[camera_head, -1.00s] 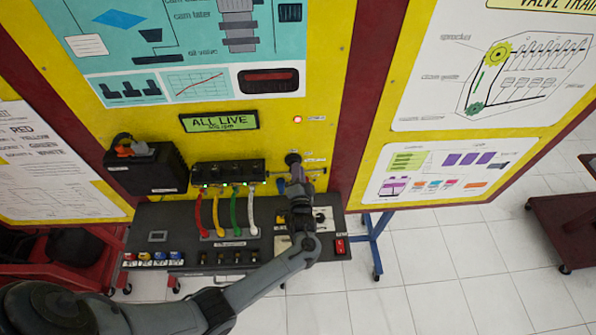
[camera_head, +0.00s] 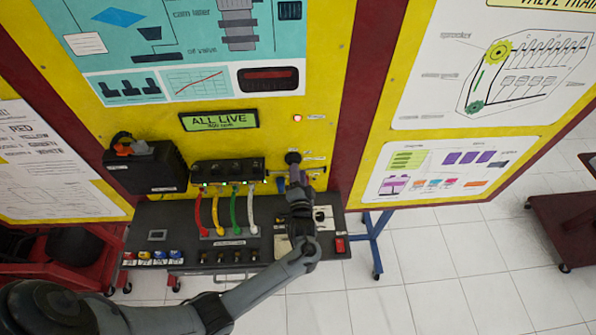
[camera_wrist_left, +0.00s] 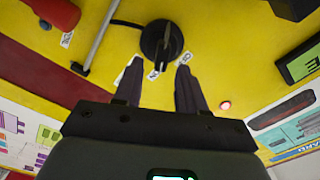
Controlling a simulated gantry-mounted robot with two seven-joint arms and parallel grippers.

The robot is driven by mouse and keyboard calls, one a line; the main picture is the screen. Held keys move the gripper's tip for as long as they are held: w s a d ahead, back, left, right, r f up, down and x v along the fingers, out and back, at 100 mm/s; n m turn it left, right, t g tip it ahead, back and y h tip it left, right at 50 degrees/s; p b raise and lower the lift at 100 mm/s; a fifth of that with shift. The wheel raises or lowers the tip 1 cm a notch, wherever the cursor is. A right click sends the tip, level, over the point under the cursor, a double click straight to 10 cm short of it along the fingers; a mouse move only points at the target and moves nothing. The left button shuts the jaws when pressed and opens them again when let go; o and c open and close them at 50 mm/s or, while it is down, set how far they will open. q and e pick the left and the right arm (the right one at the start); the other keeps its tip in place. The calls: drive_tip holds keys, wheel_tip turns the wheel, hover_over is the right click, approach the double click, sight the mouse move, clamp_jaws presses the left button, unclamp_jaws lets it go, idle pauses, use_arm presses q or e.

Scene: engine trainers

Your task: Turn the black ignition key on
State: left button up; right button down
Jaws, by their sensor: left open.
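The black ignition key sits in a round black switch (camera_wrist_left: 162,42) on the yellow panel in the left wrist view. The switch also shows in the head view (camera_head: 292,157), just beyond my gripper. My left gripper (camera_wrist_left: 158,72) is open, its two fingers pointing at the switch, one on each side of the key's line. The fingertips look short of the key, with nothing between them. In the head view my left gripper (camera_head: 296,178) is in front of the panel, partly hidden by its own wrist. My right gripper is not in view.
A metal rod (camera_wrist_left: 100,32) and a red cylinder (camera_wrist_left: 55,12) lie left of the switch in the wrist view. A lit red lamp (camera_wrist_left: 225,105) is to its right. Coloured cables (camera_head: 235,212) and a black shelf (camera_head: 180,222) are beside my arm.

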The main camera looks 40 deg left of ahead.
use_arm(q)
drive_tip(key=b+v, duration=0.1)
drive_tip(key=v, duration=0.8)
drive_tip(key=shift+s, duration=0.1)
